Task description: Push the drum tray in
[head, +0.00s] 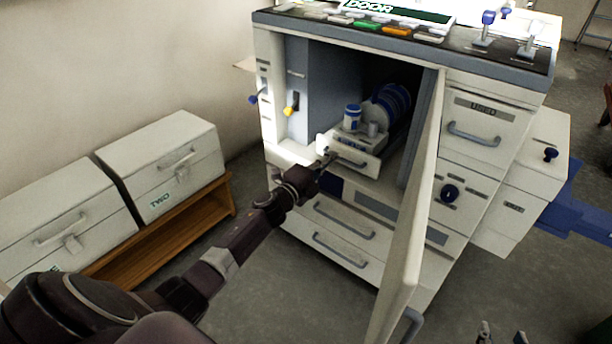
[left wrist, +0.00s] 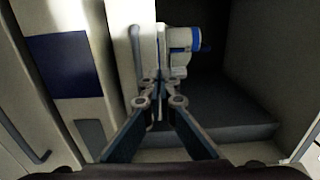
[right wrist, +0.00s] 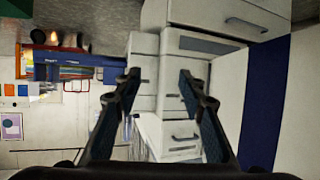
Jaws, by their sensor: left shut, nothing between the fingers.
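The drum tray (head: 348,152) is a white drawer-like unit with a grey handle, inside the open cabinet of the white machine. It carries a small white and blue bottle-shaped part (head: 352,117) and a blue and white drum (head: 388,104). My left gripper (head: 327,160) is shut and empty at the left part of the tray's front. In the left wrist view its closed fingertips (left wrist: 160,88) are right by the tray front (left wrist: 135,62); I cannot tell whether they touch. My right gripper (right wrist: 158,80) is open and empty in the right wrist view, away from the tray.
The machine's white door (head: 412,215) stands open to the right of the tray. Drawers with grey handles (head: 340,250) lie below. Two white boxes (head: 165,165) sit on a wooden stand at left. A blue-tipped lever (head: 254,98) and a yellow one (head: 290,110) are left of the opening.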

